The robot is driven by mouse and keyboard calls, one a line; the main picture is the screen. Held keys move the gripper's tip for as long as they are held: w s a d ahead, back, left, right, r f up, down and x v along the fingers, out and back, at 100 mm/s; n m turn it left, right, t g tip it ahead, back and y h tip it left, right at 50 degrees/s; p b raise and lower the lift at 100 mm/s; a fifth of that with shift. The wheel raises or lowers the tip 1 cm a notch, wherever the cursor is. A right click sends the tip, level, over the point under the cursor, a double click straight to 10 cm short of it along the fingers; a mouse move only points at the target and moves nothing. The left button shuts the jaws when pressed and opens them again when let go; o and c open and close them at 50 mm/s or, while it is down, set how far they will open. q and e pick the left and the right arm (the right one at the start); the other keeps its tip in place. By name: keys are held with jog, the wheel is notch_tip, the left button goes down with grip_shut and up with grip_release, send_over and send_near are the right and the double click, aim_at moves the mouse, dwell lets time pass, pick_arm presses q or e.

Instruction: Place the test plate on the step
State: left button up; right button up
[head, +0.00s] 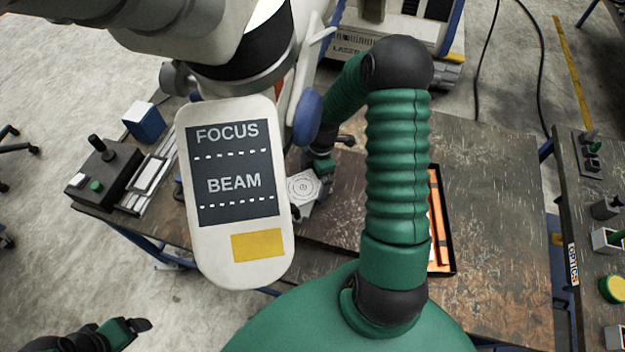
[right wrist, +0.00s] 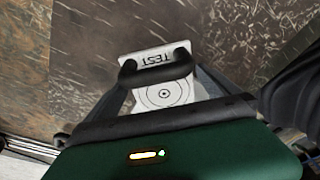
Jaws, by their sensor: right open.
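The test plate (right wrist: 163,95) is a pale plate with the word TEST and a ring target. In the head view its ringed face (head: 303,187) shows beside the microscope head, over the wooden table. My right gripper (right wrist: 156,62) is open, its fingers reaching toward the plate's two sides; a black bar crosses the plate between them. I cannot tell whether the fingers touch it. In the head view the right gripper (head: 322,165) is partly hidden behind the arm. My left gripper (head: 135,325) is at the lower left, away from the table. I cannot make out the step.
The microscope head (head: 235,190), marked FOCUS and BEAM, hides part of the table (head: 490,200). A black control box (head: 105,175) and a blue box (head: 144,122) stand left. An orange-lined tray (head: 437,220) lies right of my arm. The table's right part is mostly clear.

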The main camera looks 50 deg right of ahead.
pick_arm(q)
jog(key=shift+f, duration=0.15)
pick_arm(e)
notch_tip(320, 180, up, 11)
jog(key=d, duration=0.1)
jog(key=shift+s+d+f, duration=0.15)
jog(key=shift+s, duration=0.1)
jog(key=shift+d, duration=0.1)
pick_arm(q)
jog(key=shift+s, duration=0.1)
pick_arm(e)
jog(key=shift+s+f, duration=0.1)
jog(key=shift+s, duration=0.05)
